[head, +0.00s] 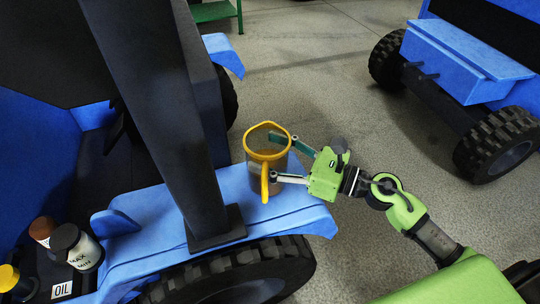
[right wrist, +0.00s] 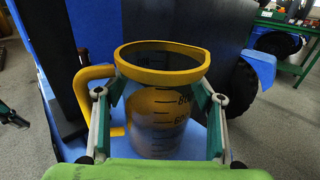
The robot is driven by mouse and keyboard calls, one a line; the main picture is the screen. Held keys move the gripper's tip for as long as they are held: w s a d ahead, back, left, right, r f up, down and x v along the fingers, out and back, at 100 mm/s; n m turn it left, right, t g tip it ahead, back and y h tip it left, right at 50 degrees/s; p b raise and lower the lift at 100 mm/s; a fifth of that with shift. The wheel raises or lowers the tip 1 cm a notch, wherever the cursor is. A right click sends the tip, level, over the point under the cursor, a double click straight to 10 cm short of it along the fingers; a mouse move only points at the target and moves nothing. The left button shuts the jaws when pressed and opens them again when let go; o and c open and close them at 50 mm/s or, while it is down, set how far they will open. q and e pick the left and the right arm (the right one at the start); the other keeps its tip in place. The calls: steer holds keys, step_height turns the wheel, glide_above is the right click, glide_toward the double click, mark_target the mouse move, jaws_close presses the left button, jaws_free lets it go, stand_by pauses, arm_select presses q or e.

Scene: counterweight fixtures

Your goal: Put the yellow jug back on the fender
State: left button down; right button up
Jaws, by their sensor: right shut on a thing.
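The yellow jug (head: 266,158) has a yellow rim and handle and a see-through body with a measuring scale. It is upright at the blue fender (head: 285,208), over its upper surface near the right end. In the right wrist view the jug (right wrist: 162,122) fills the middle, with its handle to the left and blue surface around its base. I cannot tell for sure whether its base touches the fender. My right gripper (head: 272,159) is shut on the jug's body from the right, one finger on each side.
A dark slanted post (head: 165,110) stands on the fender left of the jug. A black tyre (head: 235,275) is below the fender. Bottles (head: 82,250) stand at the lower left. Another blue vehicle (head: 465,60) is at the upper right, with open grey floor between.

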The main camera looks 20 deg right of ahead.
stand_by(0.3)
steer(key=shift+f, duration=0.25)
steer(key=o, duration=1.6)
steer(key=b+v, duration=0.1)
steer(key=v, duration=1.1)
steer(key=shift+s+r, duration=0.1)
steer(key=shift+r, duration=0.05)
